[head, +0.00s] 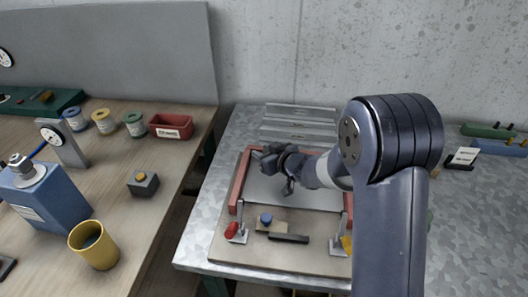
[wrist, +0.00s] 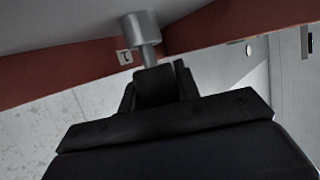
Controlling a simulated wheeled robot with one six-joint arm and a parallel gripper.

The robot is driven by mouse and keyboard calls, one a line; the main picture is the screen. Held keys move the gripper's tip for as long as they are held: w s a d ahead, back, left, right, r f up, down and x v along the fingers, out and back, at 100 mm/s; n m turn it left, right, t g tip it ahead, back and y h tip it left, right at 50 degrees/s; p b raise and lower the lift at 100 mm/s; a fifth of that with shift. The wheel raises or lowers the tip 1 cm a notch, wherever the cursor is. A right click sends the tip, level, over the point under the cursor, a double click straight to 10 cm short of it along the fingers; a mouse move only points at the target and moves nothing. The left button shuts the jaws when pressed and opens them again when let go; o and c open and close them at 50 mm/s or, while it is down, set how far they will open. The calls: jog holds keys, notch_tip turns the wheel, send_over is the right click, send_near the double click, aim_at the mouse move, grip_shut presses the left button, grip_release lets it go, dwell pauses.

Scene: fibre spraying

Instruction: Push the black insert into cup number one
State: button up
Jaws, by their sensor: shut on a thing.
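My gripper (head: 266,157) is at the upper left of the red-railed fixture on the metal table. In the wrist view it is shut on a dark block that looks like the black insert (wrist: 155,86). A grey metal cylinder (wrist: 141,27) with a thinner stem is just beyond the block. The stem's end meets the block in the picture; I cannot tell whether they touch. I cannot make out which part is cup number one. In the head view my gripper hides the block.
The fixture has red side rails (head: 238,182), a red-handled clamp (head: 236,231), a blue knob (head: 266,219) and a black bar (head: 289,239) at its front. A yellow mug (head: 94,245) and a red bin (head: 171,127) stand on the wooden bench. Bare metal table lies left of the fixture.

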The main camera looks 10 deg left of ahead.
jog(key=shift+f, duration=0.15)
jog(key=o, duration=1.1)
jog(key=shift+s, duration=0.1)
jog(key=shift+d, duration=0.1)
jog(key=v, duration=1)
jog(key=shift+s, duration=0.3)
